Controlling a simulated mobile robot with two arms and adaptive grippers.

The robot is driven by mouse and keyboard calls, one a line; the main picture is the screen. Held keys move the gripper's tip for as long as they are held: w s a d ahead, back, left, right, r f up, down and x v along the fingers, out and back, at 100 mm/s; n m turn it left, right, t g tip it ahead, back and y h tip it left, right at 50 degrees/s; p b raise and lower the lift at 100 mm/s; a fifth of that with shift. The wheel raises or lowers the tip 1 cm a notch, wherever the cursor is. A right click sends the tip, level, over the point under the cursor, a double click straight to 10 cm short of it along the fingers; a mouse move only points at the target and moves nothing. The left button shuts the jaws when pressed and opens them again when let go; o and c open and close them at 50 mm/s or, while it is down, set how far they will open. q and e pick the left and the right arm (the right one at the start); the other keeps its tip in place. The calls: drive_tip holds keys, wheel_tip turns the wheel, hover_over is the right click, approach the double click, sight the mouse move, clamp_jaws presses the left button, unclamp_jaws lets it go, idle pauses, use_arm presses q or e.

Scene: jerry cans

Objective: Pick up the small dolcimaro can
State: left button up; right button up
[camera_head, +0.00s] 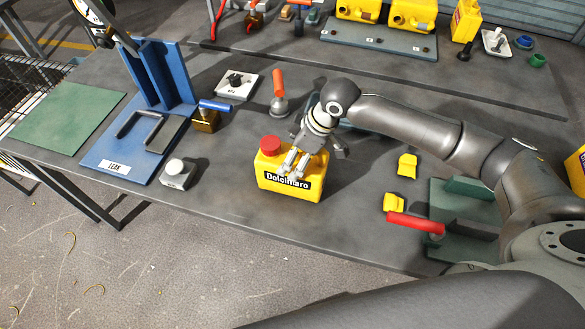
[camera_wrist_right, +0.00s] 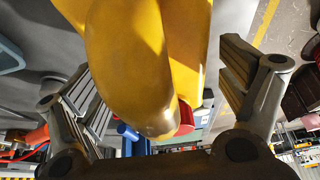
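The small yellow Dolcimaro can (camera_head: 275,184) stands upright near the table's front edge, with a red cap and a black label. My right gripper (camera_head: 292,166) is at the top of the can, its fingers reaching down over the handle area and partly hiding the can's upper front. In the right wrist view, the can's yellow handle (camera_wrist_right: 128,65) fills the middle. The fingers of my right gripper (camera_wrist_right: 160,62) are spread on both sides of it, with gaps showing, so the handle is between them but not clamped. My left gripper is not in view.
A white-capped block (camera_head: 177,172) and a blue stand (camera_head: 130,140) are left of the can. An orange-handled part (camera_head: 279,95) is behind it. Yellow pieces (camera_head: 407,165) and a red-handled clamp (camera_head: 415,222) lie to the right. Larger yellow cans (camera_head: 412,14) stand at the back.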

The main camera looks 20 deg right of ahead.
drive_tip(key=c, duration=0.9)
drive_tip(key=shift+c, duration=0.2)
